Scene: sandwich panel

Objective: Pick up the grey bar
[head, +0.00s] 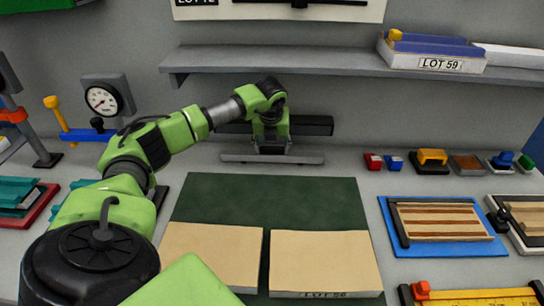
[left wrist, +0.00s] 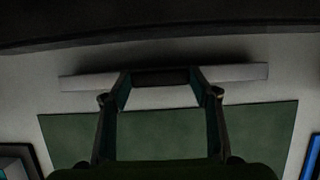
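The grey bar (head: 240,158) lies lengthwise along the back of the bench, close to the wall, behind the green mat. My left gripper (head: 271,142) points down over its middle, which it partly hides. In the left wrist view the bar (left wrist: 90,82) runs across the picture, with a dark block (left wrist: 161,77) at its centre. The two fingers of my left gripper (left wrist: 161,80) stand wide apart, one at each end of that block. I cannot see clearly whether they touch it. My right gripper is out of view.
The green mat (head: 270,200) bears two tan panels (head: 325,262). A shelf (head: 300,60) with a LOT 59 box (head: 430,62) overhangs the back. A gauge (head: 103,100) stands left; blocks (head: 432,157) and a blue tray (head: 445,246) lie right. A dark bar (head: 312,126) is behind the gripper.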

